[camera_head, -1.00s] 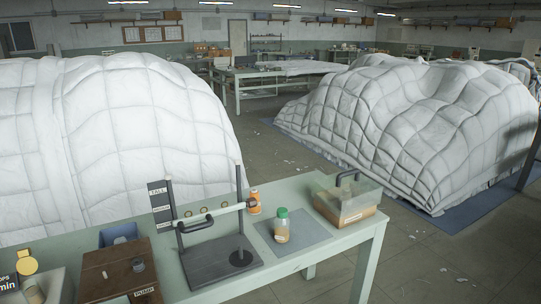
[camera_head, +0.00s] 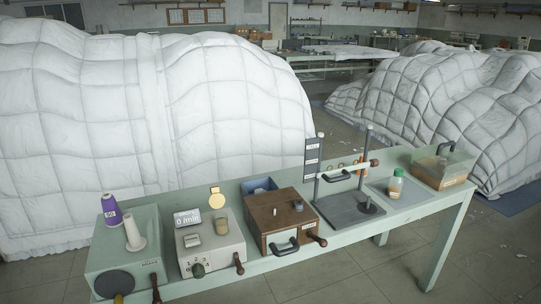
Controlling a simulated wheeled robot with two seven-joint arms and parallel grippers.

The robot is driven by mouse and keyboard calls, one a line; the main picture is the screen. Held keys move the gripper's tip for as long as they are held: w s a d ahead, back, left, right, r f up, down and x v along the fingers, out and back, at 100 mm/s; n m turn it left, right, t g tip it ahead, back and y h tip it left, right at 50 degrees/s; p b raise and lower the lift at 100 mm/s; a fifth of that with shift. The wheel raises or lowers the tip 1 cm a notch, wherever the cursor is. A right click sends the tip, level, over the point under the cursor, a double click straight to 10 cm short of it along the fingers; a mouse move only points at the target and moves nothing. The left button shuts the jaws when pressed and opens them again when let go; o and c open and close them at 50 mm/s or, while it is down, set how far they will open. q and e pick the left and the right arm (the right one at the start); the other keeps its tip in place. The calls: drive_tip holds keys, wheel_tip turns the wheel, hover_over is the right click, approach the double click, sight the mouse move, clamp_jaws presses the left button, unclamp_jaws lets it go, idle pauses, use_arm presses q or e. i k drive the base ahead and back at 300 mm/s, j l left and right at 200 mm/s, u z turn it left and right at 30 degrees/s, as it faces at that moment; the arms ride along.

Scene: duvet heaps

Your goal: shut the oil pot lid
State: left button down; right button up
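A small beige pot (camera_head: 222,227), which looks like the oil pot, sits on top of a grey instrument box (camera_head: 210,250). A round yellow disc (camera_head: 215,197), which looks like its lid, stands upright just behind and above the pot, so the lid appears open. The hinge between them is too small to make out. Neither of my grippers shows in this view.
A pale green bench (camera_head: 440,215) carries the box. To its left is a green machine with a purple spool (camera_head: 110,210); to its right are a brown wooden box (camera_head: 280,215), a black stand (camera_head: 350,210) and a green-capped bottle (camera_head: 396,184). White duvet heaps (camera_head: 150,120) rise behind.

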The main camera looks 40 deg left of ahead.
sight(216, 201)
drive_tip(key=k+j, duration=0.9)
drive_tip(key=k, duration=0.15)
